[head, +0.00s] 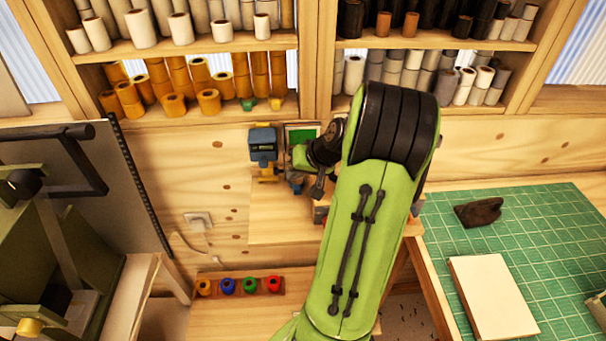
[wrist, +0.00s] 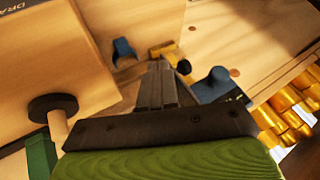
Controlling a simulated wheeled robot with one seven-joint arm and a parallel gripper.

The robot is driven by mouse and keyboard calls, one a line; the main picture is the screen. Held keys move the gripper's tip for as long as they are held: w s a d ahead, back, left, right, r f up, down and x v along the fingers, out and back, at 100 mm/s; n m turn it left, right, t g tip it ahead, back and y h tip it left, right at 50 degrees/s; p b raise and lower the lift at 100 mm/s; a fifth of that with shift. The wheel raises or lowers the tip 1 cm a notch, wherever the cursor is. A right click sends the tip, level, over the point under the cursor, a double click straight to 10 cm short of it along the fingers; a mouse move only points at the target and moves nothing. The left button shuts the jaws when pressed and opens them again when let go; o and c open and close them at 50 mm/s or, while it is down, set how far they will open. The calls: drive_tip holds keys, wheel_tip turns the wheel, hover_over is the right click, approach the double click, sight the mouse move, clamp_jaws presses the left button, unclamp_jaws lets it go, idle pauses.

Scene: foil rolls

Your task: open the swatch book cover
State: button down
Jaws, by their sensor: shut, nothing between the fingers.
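I cannot make out a swatch book for certain. A flat cream book-like block (head: 492,298) lies closed on the green cutting mat (head: 450,225) at the right of the head view, and may be it. My gripper is well to the left of that block, mostly hidden by my arm in the head view. In the wrist view my gripper (wrist: 162,70) is shut and empty. Its tips point towards a small yellow piece (wrist: 163,48) and a blue part (wrist: 215,86) by a wooden surface. I cannot tell whether they touch.
A blue device (head: 263,146) stands by the wall left of my gripper. Shelves of foil rolls (head: 200,75) run above. A dark object (head: 478,212) sits on the mat. A rack of coloured rolls (head: 240,286) is at lower left. A dark round knob (wrist: 52,106) shows in the wrist view.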

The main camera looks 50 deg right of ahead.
drive_tip(key=shift+w+a+m+b, duration=0.3)
drive_tip(key=shift+w+a+b, duration=0.05)
drive_tip(key=shift+w+a, duration=0.3)
drive_tip(key=shift+a, duration=0.1)
